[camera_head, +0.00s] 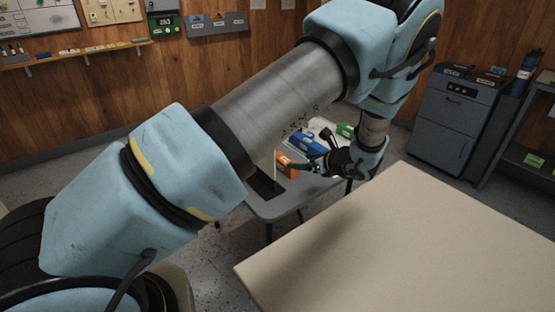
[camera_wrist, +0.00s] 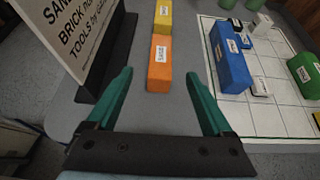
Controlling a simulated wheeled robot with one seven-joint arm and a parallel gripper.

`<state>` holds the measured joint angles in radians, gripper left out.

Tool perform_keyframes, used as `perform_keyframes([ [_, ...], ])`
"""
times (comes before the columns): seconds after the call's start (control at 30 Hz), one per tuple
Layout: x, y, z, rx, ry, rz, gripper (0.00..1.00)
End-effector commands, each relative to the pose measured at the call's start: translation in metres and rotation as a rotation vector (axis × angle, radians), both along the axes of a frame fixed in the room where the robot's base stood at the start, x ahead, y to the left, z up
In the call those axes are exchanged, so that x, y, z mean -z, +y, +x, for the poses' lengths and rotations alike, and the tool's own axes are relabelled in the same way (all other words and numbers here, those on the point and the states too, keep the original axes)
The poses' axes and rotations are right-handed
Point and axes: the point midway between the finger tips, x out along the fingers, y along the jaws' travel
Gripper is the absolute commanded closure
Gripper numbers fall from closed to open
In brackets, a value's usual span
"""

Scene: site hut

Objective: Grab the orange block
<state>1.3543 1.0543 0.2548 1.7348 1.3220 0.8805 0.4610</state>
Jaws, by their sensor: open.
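The orange block (camera_wrist: 159,70) stands on a grey table in the wrist view, with a white label on it. It lies ahead of my gripper (camera_wrist: 160,78), roughly between the lines of the two green fingers. The fingers are apart with nothing held between them. I cannot tell the exact gap between fingertips and block.
A yellow block (camera_wrist: 163,17) sits just behind the orange one. A sign (camera_wrist: 75,35) in a black base stands close on the left. A blue block (camera_wrist: 229,62) and a green block (camera_wrist: 305,75) are on a white grid board (camera_wrist: 262,120) to the right.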

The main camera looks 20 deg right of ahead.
Motion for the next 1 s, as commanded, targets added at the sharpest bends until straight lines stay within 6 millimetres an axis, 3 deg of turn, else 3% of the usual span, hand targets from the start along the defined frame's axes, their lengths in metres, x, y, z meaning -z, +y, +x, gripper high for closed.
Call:
perform_keyframes([
  [0.3,0.021,0.010,0.037,0.005,-0.002,0.006,0.15],
  [1.0,0.057,0.024,0.087,0.006,-0.002,0.004,0.15],
])
